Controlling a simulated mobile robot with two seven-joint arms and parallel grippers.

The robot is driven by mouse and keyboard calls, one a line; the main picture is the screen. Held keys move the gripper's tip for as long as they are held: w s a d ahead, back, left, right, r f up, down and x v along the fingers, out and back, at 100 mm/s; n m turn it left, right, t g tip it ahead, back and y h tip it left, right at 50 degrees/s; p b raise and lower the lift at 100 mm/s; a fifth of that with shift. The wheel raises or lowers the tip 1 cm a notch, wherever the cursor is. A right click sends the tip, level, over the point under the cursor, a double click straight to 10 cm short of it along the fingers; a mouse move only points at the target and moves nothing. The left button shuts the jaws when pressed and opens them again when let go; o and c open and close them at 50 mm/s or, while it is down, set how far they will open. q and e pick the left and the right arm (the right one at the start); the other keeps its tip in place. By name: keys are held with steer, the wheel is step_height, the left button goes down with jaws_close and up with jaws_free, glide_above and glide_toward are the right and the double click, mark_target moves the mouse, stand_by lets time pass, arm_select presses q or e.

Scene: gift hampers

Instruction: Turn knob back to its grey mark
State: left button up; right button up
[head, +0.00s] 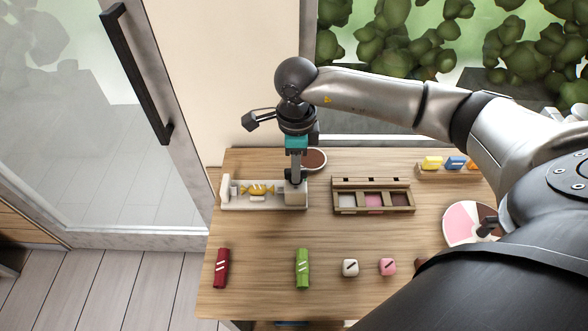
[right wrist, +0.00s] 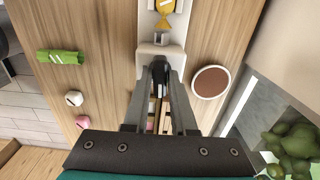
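A cream candy holder (head: 235,206) lies on the table with a yellow wrapped candy (head: 258,189) in it. My right gripper (head: 295,180) points down at the holder's right-end block (head: 297,197). In the right wrist view my right gripper (right wrist: 161,72) has its two fingers on either side of a dark, knob-like part at the block (right wrist: 150,50). Whether the fingers press on it I cannot tell. A grey mark cannot be made out; the gripper hides much of the knob. My left gripper cannot be made out.
A brown-topped round dish (head: 314,159) stands close behind the gripper. A wooden tray (head: 372,183) with compartments is to the right, then a pink, white and brown disc (head: 461,224).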

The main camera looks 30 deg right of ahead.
jaws_close()
steer(key=m+p, duration=0.1)
steer(key=m, duration=0.3)
stand_by(0.4)
steer(key=shift+m+p, duration=0.3)
steer(key=shift+m, duration=1.7)
